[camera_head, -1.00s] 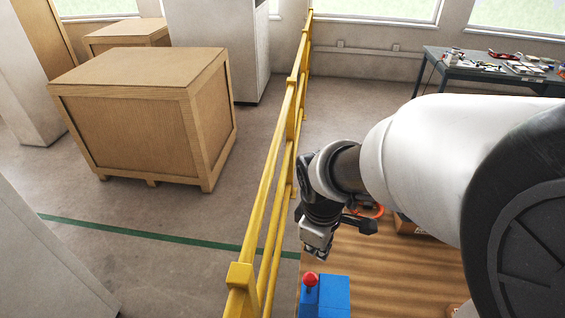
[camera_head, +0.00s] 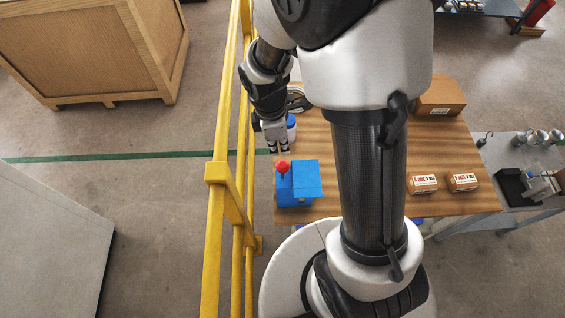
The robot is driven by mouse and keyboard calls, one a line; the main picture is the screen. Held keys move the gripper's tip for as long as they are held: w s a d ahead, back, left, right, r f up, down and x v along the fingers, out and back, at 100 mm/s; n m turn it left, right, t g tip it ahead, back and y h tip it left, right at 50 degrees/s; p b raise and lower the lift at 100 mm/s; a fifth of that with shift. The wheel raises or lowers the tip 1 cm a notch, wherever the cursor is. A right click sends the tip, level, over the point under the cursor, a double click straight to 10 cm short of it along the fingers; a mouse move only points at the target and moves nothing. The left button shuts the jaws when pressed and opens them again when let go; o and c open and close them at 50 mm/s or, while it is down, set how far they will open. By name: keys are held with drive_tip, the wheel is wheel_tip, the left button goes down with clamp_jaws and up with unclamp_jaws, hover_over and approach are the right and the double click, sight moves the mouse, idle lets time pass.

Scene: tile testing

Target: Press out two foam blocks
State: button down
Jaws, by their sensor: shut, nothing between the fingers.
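A blue box-shaped device (camera_head: 306,178) with a red knob (camera_head: 282,167) on its left part stands at the left front of the wooden table. My gripper (camera_head: 277,150) is shut and empty. It appears just behind and above the red knob in the picture, with a small gap between them. I cannot make out foam blocks; any inside the blue device are hidden. Two small boxes with red and white labels lie on the table at the right, the left one (camera_head: 423,184) beside the right one (camera_head: 463,182).
The wooden table (camera_head: 447,203) is partly hidden by my arm. A yellow railing (camera_head: 222,120) runs close along its left side. A brown carton (camera_head: 441,95) and a blue-capped bottle (camera_head: 291,127) stand farther back. A grey bench (camera_head: 515,150) with metal items is at right.

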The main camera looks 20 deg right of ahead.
sight(283, 164)
drive_tip(key=f+b, duration=0.1)
drive_tip(key=f, duration=0.1)
drive_tip(key=f+b, duration=0.4)
drive_tip(key=shift+s+d+f, duration=0.1)
drive_tip(key=shift+d+f, duration=0.1)
drive_tip(key=shift+d, duration=0.1)
